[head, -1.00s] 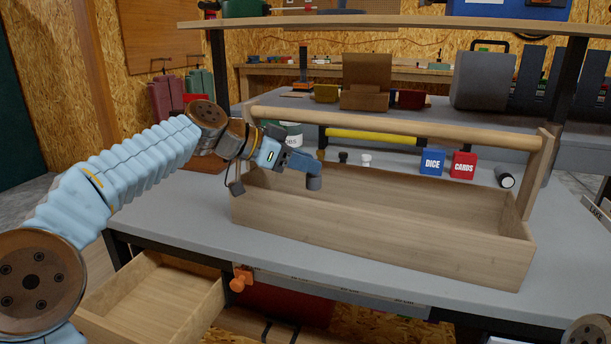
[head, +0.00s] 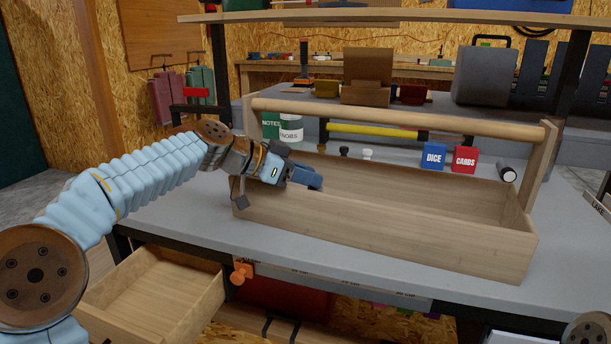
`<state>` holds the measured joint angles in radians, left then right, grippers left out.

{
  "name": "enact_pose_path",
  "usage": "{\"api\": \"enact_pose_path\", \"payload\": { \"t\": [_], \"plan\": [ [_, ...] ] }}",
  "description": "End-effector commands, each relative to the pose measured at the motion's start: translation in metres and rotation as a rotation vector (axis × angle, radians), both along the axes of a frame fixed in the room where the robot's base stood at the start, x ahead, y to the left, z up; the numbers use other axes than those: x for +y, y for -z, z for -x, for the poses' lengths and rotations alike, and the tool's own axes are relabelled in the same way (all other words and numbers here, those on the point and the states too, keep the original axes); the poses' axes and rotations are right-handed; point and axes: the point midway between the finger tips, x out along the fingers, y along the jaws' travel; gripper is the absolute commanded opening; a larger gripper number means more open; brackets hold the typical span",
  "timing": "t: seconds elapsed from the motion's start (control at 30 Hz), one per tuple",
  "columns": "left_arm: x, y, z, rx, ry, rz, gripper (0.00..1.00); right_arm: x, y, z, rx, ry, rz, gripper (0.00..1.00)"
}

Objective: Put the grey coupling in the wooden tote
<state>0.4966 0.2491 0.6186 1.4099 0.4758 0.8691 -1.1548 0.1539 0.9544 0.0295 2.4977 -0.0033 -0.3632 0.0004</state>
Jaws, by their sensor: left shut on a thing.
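The wooden tote (head: 385,232) is a long open box with a round handle bar (head: 400,118) across its top, standing on the grey bench. My left gripper (head: 316,183) is over the left part of the tote, under the handle bar, with its fingertips low by the top of the front wall. It is shut on the grey coupling. The coupling itself is hidden now, behind the front wall and the fingers. My right gripper is out of view.
Behind the tote stand a blue DICE box (head: 433,156), a red CARDS box (head: 464,160), labelled tins (head: 291,129) and a yellow bar (head: 375,130). An open drawer (head: 160,290) juts out below the bench. The tote's right part looks empty.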

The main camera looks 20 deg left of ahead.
Motion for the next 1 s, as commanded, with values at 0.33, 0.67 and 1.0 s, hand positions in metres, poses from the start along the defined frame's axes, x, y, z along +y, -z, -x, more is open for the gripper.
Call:
{"api": "enact_pose_path", "payload": {
  "t": [0.33,0.67,1.0],
  "plan": [
    [0.0,0.006,0.0,0.003,0.001,-0.001,0.43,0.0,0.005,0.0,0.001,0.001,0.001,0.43],
    [0.0,0.008,0.001,0.008,0.005,-0.003,0.57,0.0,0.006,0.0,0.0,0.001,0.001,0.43],
    [0.016,-0.012,0.011,0.003,-0.003,-0.004,0.57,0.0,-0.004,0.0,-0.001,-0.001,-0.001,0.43]
  ]
}}
